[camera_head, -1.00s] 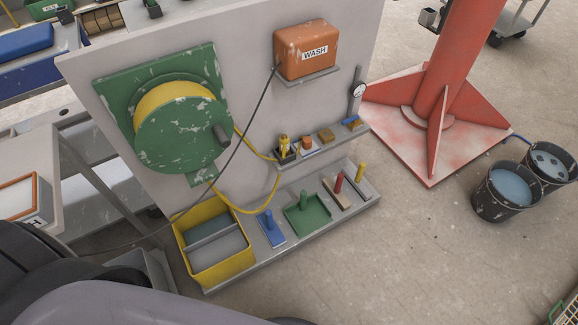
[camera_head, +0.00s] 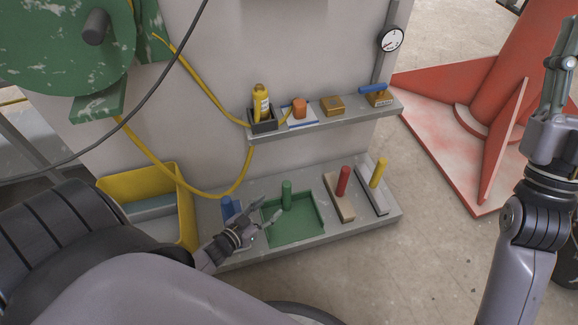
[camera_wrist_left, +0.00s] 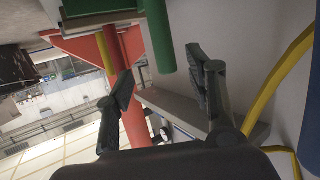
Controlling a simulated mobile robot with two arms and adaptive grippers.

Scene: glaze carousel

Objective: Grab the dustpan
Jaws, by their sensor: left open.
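The green dustpan (camera_head: 302,228), a shallow tray with an upright green handle (camera_head: 287,194), lies on the low grey shelf. My left gripper (camera_head: 266,210) is open and empty at the dustpan's left side, its fingers pointing toward the handle. In the left wrist view a green handle (camera_wrist_left: 158,38) stands ahead of the open fingers (camera_wrist_left: 161,72), apart from them. The pan shows in part at that view's top edge. My right gripper (camera_head: 569,65) is raised at the right edge, far from the dustpan; its fingers are hard to make out.
A blue-handled tool (camera_head: 230,208) stands left of the dustpan; red-handled (camera_head: 341,190) and yellow-handled (camera_head: 378,178) tools stand right. A yellow bin (camera_head: 184,222) is at far left. An upper shelf (camera_head: 330,124) and yellow hose (camera_head: 180,187) are behind. Floor at front right is clear.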

